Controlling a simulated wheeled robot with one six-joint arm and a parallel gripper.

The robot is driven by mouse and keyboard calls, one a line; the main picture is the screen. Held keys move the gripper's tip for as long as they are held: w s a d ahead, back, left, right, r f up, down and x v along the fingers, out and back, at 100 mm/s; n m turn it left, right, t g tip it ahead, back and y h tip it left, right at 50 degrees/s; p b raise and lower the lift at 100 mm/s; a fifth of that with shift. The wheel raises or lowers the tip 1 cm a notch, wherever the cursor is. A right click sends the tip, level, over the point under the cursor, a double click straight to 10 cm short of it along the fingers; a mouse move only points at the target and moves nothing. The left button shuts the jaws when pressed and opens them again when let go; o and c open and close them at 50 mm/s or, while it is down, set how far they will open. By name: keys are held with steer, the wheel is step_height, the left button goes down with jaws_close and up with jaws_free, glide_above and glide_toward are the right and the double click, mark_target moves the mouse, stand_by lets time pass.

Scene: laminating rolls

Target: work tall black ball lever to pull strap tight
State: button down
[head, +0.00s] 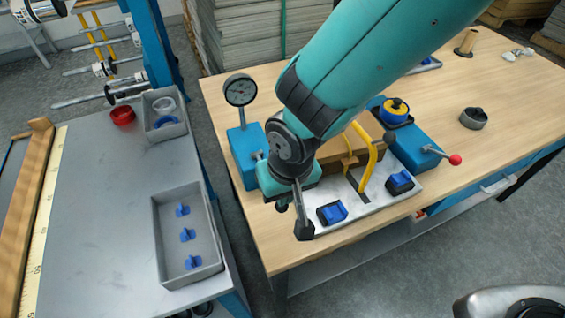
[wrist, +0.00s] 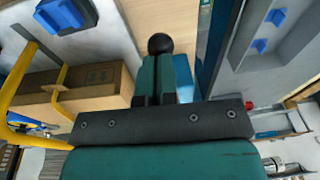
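The black ball (wrist: 160,43) of a lever shows in the wrist view, just beyond my fingertips. A dark round end that looks like the same ball (head: 282,207) shows under my gripper in the head view. The lever's rod is hidden. My gripper (head: 284,195) points down at the left front of the strapping rig; its teal fingers (wrist: 163,72) lie close together. Whether they touch the ball I cannot tell. A strap cannot be made out clearly.
A dial gauge (head: 241,90) stands on a blue block left of my gripper. Blue clamps (head: 333,213) sit along the plate's front. A red-knobbed lever (head: 455,160) juts out at right. A grey tray (head: 160,255) lies on the left bench, across a gap.

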steer(key=shift+s+d+f, duration=0.15)
steer(key=shift+f, duration=0.45)
step_height(320, 180, up, 13)
steer(key=s+d+p, duration=0.1)
steer(key=shift+d, duration=0.35)
stand_by(0.9)
